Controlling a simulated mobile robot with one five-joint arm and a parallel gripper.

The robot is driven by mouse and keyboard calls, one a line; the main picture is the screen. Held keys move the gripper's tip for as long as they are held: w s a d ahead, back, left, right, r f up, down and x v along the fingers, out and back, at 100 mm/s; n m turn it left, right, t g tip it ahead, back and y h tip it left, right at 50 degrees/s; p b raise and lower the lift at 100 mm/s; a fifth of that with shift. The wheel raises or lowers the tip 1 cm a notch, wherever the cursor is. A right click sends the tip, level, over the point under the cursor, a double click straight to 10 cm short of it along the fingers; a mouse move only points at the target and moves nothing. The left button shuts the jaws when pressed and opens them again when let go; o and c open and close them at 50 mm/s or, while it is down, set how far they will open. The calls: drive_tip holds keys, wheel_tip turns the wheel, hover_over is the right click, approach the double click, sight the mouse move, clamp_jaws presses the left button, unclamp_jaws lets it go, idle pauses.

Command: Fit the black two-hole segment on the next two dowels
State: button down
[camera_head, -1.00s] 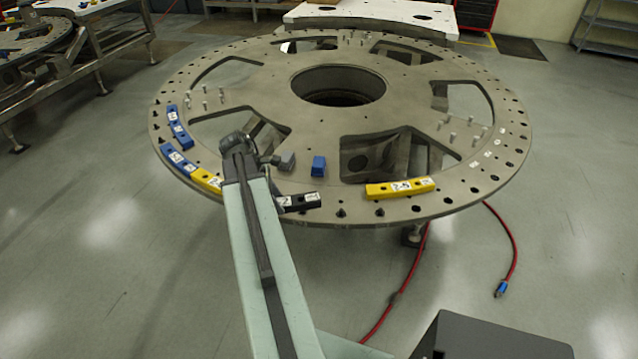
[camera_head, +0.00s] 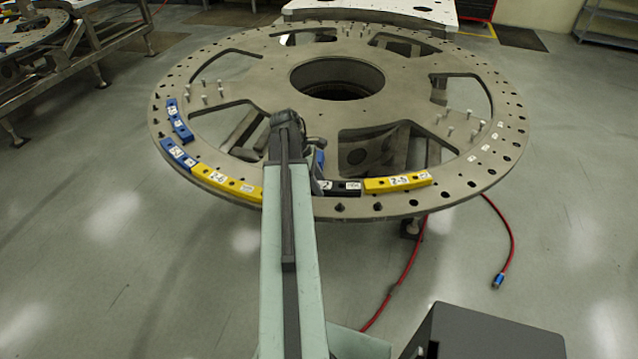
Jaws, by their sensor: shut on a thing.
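The black segment (camera_head: 346,187) shows right of my arm, with a white label on its right end; its left part is hidden. My gripper (camera_head: 318,184) is mostly hidden behind my own arm and is shut on the black segment at its left part. The segment's right end is close to the left end of a yellow segment (camera_head: 398,183); I cannot tell if they touch. Another yellow segment (camera_head: 228,184) lies left of my arm on the rim of the turret plate (camera_head: 455,190). Dowels under the black segment are hidden, and I cannot tell its height above the plate.
Two blue segments (camera_head: 178,155) (camera_head: 180,128) continue along the left rim. A blue block (camera_head: 320,158) is partly hidden behind my arm. Dark pins (camera_head: 340,207) (camera_head: 378,206) stand along the front rim. A red hose (camera_head: 395,290) lies on the floor.

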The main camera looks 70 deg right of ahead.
drive_tip(key=shift+f+b, duration=3.65)
drive_tip(key=shift+f, duration=0.25)
drive_tip(key=c, duration=0.6)
unclamp_jaws()
drive_tip(key=p+v, duration=0.7)
drive_tip(key=v, duration=0.1)
drive_tip(key=shift+r, duration=0.1)
